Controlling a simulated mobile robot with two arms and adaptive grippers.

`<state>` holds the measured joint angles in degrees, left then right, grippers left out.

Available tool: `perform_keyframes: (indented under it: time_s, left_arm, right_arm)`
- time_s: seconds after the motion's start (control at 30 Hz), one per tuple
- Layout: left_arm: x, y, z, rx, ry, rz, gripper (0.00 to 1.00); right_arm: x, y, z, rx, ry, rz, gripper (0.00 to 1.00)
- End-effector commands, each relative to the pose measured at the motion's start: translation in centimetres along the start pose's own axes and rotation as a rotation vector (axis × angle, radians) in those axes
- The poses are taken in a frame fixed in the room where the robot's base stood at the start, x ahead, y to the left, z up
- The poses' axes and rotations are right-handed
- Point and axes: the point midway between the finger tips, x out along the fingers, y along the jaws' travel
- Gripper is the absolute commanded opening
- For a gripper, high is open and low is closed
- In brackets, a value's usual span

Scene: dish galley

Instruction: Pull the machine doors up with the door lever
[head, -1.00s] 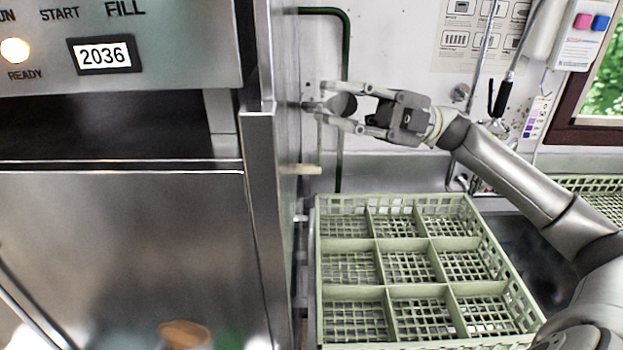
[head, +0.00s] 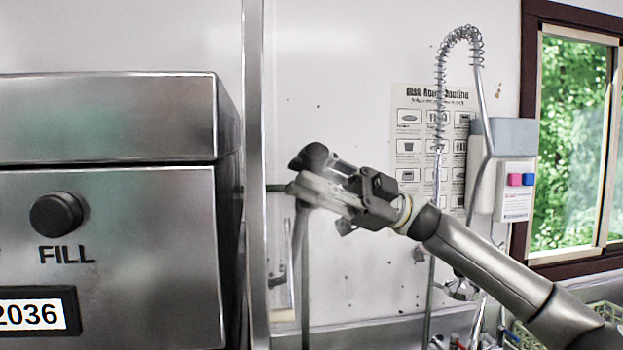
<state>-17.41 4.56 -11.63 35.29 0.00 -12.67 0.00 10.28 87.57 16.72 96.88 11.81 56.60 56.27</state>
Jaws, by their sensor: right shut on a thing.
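The machine's steel upper housing (head: 110,120) fills the left, with its FILL knob and the 2036 display below. The machine doors are not clearly in view. The door lever shows beside the tall steel post, with a dark round knob (head: 313,155) and a grey bar (head: 298,240) slanting down below the fingers. My right gripper (head: 316,178) is shut on the door lever near its knob, in front of the white wall. The fingers hide part of the lever. My left gripper is not in view.
A tall steel post (head: 256,120) stands between the machine and my right gripper. A coiled spray hose (head: 439,90), a wall poster (head: 410,120) and a dispenser (head: 515,190) are to the right, near a window (head: 570,140). The wall above the gripper is clear.

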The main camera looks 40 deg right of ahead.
Motion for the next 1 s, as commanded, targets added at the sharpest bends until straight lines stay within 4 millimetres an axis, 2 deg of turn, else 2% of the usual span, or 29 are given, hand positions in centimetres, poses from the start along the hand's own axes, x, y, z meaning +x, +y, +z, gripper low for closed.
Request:
perform_keyframes:
  time_s: [0.03,0.17,0.2,0.37,0.57,0.77,1.0]
  left_arm:
    - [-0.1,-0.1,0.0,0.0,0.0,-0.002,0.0]
    - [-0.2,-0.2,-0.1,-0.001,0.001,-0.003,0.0]
    - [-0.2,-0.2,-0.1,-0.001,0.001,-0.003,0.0]
    - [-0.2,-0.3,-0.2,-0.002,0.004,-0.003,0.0]
    - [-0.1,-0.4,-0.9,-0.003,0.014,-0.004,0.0]
    - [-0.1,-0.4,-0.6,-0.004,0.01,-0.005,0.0]
    - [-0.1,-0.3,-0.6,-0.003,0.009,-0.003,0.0]
  right_arm:
    - [-0.1,1.0,-0.4,0.0,0.001,0.027,0.0]
    - [-0.1,1.1,-0.6,-0.002,0.002,0.028,0.0]
    - [-0.1,1.1,-0.6,-0.002,0.002,0.028,0.29]
    - [-0.1,1.1,-0.6,-0.005,0.003,0.027,0.49]
    - [-0.1,0.9,-0.4,-0.003,0.001,0.022,0.49]
    - [-0.2,0.7,-0.3,-0.003,0.002,0.019,0.49]
    - [-1.9,0.7,-0.4,-0.005,0.008,0.022,0.49]
